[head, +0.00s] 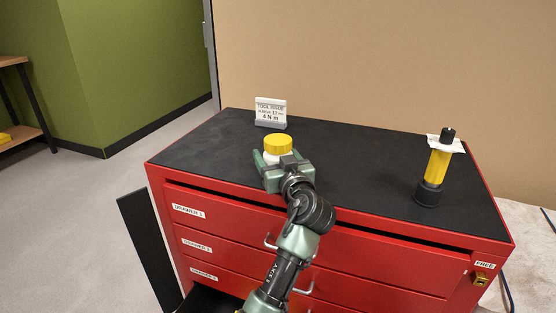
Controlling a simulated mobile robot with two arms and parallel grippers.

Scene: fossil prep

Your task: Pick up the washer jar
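The washer jar (278,145), white with a yellow lid, stands upright on the black top of the red drawer cabinet. My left gripper (279,160) reaches it from the front, with a green finger on each side of the jar. The gripper hides the jar's lower part. I cannot tell whether the fingers press on the jar or leave a small gap. My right gripper is out of view.
A small sign (270,112) stands behind the jar. A yellow and black flashlight-like object (435,175) with a paper tag stands at the right of the cabinet top (360,160). Red labelled drawers (380,265) face me. The top between is clear.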

